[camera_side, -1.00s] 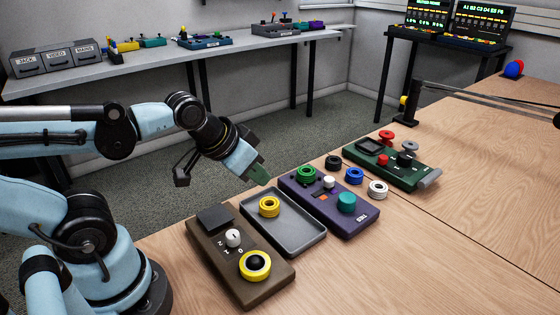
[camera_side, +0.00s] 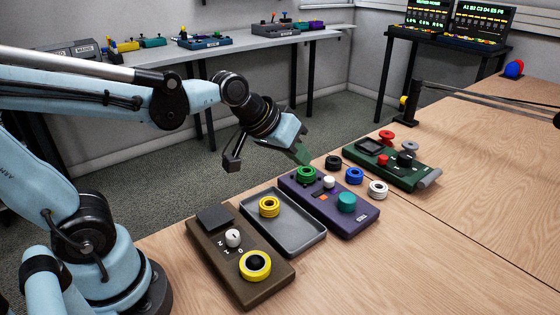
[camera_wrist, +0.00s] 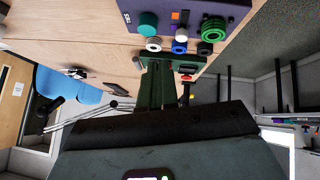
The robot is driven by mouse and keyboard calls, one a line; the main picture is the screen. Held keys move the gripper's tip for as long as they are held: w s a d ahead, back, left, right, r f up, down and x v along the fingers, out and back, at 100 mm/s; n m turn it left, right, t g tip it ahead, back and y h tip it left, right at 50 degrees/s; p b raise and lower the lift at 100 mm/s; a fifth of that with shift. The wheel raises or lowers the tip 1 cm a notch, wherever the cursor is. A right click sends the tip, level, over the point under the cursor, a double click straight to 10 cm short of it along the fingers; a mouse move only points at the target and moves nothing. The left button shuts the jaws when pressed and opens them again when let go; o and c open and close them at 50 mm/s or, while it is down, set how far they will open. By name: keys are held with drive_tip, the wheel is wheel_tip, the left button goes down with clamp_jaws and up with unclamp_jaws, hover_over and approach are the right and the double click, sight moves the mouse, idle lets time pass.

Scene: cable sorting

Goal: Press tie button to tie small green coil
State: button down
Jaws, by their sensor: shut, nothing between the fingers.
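The small green coil (camera_side: 306,174) sits at the far left end of the purple tie device (camera_side: 328,204). It also shows at the upper right of the wrist view (camera_wrist: 214,29). A large teal button (camera_side: 346,201) sits at the device's near right end, with a white knob (camera_side: 329,181) and a small orange patch between it and the coil. The teal button is also in the wrist view (camera_wrist: 148,22). My gripper (camera_side: 304,158) is shut and empty, its green fingertips just above and behind the green coil. Whether they touch it I cannot tell.
A grey tray (camera_side: 290,242) with a yellow coil (camera_side: 269,207) and a brown device (camera_side: 266,285) stand to the left. Black (camera_side: 333,162), blue (camera_side: 354,176) and white (camera_side: 377,189) coils lie right of the purple device. A green device (camera_side: 385,172) is beyond. The table's right side is clear.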

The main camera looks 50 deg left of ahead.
sight(343, 198)
drive_tip(key=w+d+n+h, duration=0.1)
drive_tip(key=w+d+n, duration=0.2)
drive_tip(key=w, duration=0.7)
drive_tip(key=shift+w+d+f+t+h, duration=0.2)
drive_tip(key=shift+w+d+t+h, duration=0.15)
drive_tip(key=shift+d, duration=0.25)
drive_tip(key=shift+s, duration=0.1)
drive_tip(key=shift+f, duration=4.45)
drive_tip(key=shift+f, duration=0.15)
drive_tip(key=shift+f, duration=0.25)
drive_tip(key=shift+f, duration=0.75)
drive_tip(key=shift+r, duration=1.2)
